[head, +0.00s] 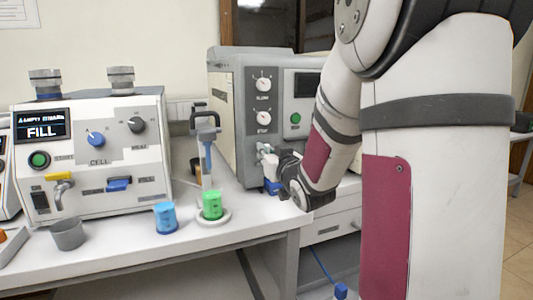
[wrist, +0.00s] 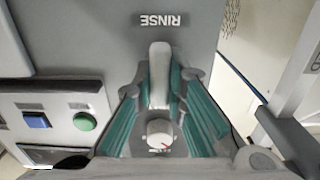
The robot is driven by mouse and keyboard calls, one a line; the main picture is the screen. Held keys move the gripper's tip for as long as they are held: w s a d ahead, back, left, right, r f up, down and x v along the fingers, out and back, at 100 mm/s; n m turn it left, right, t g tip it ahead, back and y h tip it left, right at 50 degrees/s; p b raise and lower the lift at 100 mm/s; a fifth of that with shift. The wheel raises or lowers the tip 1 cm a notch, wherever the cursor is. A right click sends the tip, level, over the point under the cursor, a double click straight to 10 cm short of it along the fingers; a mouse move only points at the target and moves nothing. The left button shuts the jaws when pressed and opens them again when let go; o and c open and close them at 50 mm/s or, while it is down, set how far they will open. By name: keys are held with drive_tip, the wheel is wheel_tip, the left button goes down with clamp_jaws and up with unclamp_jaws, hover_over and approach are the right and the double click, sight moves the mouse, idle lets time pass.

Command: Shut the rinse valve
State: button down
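The rinse valve's pale handle (wrist: 160,72) stands under an upside-down RINSE label on a grey panel in the wrist view. A round white knob or hub (wrist: 160,131) shows nearer, between the fingers. My gripper (wrist: 160,85) has its teal-padded fingers on both sides of the handle, with the tips very close to it. I cannot tell whether the pads press on it. In the head view my gripper (head: 284,163) is at the lower front of the grey machine (head: 232,120), beside a whitish fitting (head: 267,162). My gripper and arm partly hide that area.
A white FILL instrument (head: 95,150) stands left on the bench, with a grey cup (head: 68,234) before it. A blue cup (head: 165,218) and a green cup (head: 212,206) stand mid-bench. A blue button (wrist: 36,121) and a green button (wrist: 85,122) sit left of my gripper.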

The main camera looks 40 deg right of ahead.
drive_tip(key=shift+m, duration=0.4)
drive_tip(key=m, duration=0.3)
drive_tip(key=shift+d+m, duration=0.1)
drive_tip(key=shift+m, duration=0.3)
drive_tip(key=m, duration=0.4)
drive_tip(key=shift+d+f+m+p, duration=0.1)
drive_tip(key=shift+m+p, duration=0.2)
drive_tip(key=m+p, duration=0.1)
drive_tip(key=m, duration=0.4)
drive_tip(key=shift+s+d+f, duration=0.1)
drive_tip(key=shift+f+m+p, duration=0.1)
drive_tip(key=shift+m+p, duration=0.65)
drive_tip(key=shift+m, duration=1.05)
drive_tip(key=c, duration=1.6)
unclamp_jaws()
